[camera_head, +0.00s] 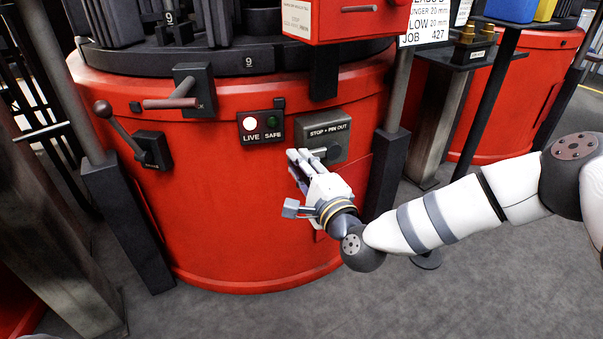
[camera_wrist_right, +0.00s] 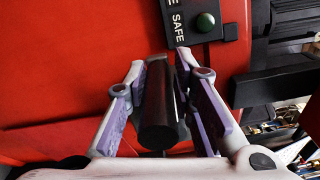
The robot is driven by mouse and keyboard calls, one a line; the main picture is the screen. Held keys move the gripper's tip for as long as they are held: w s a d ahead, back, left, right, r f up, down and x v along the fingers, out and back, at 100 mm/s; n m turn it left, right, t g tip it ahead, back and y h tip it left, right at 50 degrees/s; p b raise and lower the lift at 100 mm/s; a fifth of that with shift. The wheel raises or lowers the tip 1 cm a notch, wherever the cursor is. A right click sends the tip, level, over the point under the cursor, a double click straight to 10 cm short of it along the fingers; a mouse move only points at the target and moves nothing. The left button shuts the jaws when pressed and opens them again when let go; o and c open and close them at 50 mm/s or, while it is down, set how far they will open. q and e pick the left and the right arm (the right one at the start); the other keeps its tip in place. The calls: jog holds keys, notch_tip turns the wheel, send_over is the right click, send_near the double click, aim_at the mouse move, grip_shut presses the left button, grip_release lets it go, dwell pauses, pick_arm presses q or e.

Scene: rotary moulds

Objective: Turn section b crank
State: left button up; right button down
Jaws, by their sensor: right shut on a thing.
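I cannot read which is the section b crank. My left gripper is not in view.
A panel with LIVE and SAFE lamps (camera_head: 262,126) sits left of the stop box; the LIVE lamp glows and SAFE is dark green. Dark posts (camera_head: 388,165) flank the drum. A red box (camera_head: 340,20) overhangs above. Grey floor is open in front.

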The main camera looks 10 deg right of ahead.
jog(key=m, duration=0.1)
jog(key=r+m, duration=0.2)
jog(key=shift+d+r+m, duration=0.2)
jog(key=shift+d+m, duration=0.05)
jog(key=shift+m, duration=0.15)
jog(key=shift+d+r+p, duration=0.25)
jog(key=shift+r+p, duration=0.05)
jog(key=shift+r, duration=0.45)
jog(key=c, duration=1.5)
grip_release()
jog(key=shift+w+r, duration=0.1)
jog(key=v, duration=1.2)
